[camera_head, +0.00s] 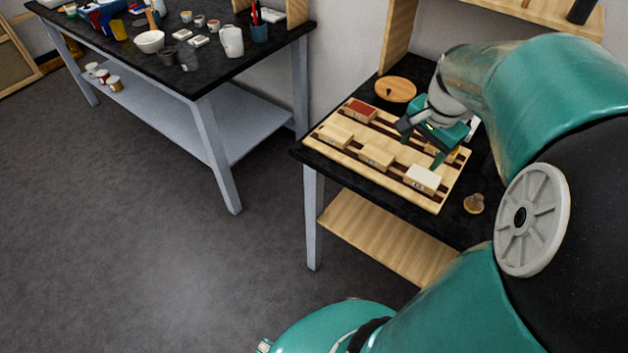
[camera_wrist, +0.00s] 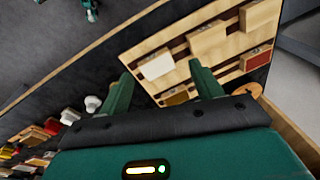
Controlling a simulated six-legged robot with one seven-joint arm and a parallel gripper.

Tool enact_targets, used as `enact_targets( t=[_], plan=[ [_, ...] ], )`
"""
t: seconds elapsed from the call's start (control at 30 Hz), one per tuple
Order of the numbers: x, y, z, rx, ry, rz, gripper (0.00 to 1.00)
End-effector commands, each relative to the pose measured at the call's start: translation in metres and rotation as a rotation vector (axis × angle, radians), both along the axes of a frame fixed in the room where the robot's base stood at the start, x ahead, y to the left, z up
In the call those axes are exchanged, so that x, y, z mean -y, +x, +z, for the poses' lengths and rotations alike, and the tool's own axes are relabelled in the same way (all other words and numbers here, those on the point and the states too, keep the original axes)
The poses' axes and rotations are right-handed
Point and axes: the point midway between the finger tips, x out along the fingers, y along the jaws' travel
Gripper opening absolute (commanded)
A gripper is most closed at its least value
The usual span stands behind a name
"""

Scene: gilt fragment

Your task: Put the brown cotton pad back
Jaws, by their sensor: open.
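A wooden slotted rack (camera_head: 322,147) lies on the small black table and holds several pale wooden blocks. A block with a brown-ochre top (camera_wrist: 176,98) sits at the rack's near side in the wrist view and may be the brown cotton pad; I cannot tell for sure. A block with a red-brown top (camera_head: 362,109) sits at the rack's far left corner; it also shows in the wrist view (camera_wrist: 257,59). My gripper (camera_head: 420,151) is open and empty above the rack's right part. In the wrist view its fingers (camera_wrist: 162,70) stand apart, with the ochre block seen between them.
A white-topped block (camera_head: 424,178) sits at the rack's front right. A small knobbed object (camera_head: 473,203) stands right of the rack, and a round wooden lid (camera_head: 396,89) lies behind it. A wooden shelf rises behind the table. A second table (camera_head: 180,75) holds cups and bowls.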

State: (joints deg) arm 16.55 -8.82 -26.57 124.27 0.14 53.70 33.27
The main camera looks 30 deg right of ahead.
Motion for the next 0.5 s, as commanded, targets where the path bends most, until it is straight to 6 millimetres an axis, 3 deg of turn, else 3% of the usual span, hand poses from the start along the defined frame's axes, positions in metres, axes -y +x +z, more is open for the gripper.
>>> enact_targets(
  t=[0.03, 0.13, 0.3, 0.4, 0.5],
  plan=[
    [-0.033, 0.009, 0.011, 0.035, -0.016, 0.132, 0.65],
    [-0.093, 0.019, 0.027, 0.088, -0.063, 0.395, 0.65],
    [-0.189, 0.011, 0.047, 0.167, -0.186, 0.828, 0.65],
    [-0.231, -0.003, 0.053, 0.199, -0.271, 1.040, 0.65],
    [-0.258, -0.015, 0.054, 0.216, -0.338, 1.190, 0.65]
  ],
)
